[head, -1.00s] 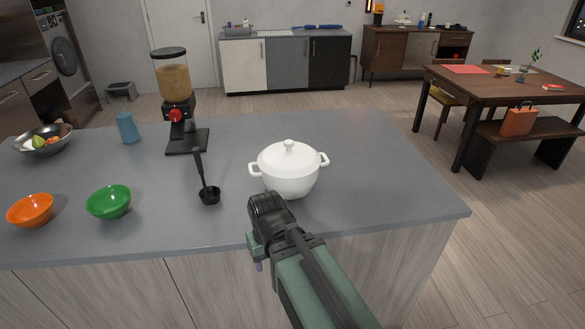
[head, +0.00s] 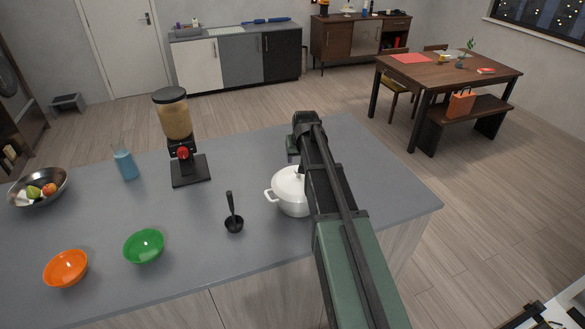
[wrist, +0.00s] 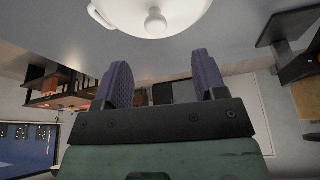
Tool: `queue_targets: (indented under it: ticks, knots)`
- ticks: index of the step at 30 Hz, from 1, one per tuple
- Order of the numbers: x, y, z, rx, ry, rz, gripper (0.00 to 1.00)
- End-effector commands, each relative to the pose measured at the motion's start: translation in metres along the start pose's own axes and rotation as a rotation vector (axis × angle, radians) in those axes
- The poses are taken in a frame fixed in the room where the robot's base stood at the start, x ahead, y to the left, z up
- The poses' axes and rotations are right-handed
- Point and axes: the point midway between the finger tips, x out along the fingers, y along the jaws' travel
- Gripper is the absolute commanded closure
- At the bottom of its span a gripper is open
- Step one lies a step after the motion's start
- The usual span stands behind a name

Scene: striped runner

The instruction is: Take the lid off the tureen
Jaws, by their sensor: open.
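The white tureen (head: 288,205) stands on the grey counter, its right part hidden behind my arm in the head view. Its left handle shows. The lid (head: 288,175) sits on it; its knob is hidden there by my arm. In the wrist view the white lid (wrist: 185,12) and its round knob (wrist: 155,22) show at the top edge, beyond the fingertips. My gripper (wrist: 161,72) has two purple fingers spread apart with nothing between them. In the head view its end is past the tureen's far side, mostly hidden by my arm.
A black ladle (head: 233,223) lies left of the tureen. A green bowl (head: 144,246), an orange bowl (head: 66,268), a cereal dispenser (head: 178,135), a blue cup (head: 125,164) and a fruit bowl (head: 39,187) stand further left. The counter (head: 390,195) right of the tureen is clear.

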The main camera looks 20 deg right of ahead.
Motion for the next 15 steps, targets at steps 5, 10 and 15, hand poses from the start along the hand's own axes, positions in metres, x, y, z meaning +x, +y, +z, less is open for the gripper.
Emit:
queue_targets:
  ticks: [5,10,15]
  knots:
    - [0.007,0.0,-0.005,-0.014,0.044,0.001,0.35]
    - [0.038,-0.001,-0.004,-0.015,0.042,0.001,0.35]
    - [0.065,-0.001,-0.005,-0.015,0.042,0.001,0.35]
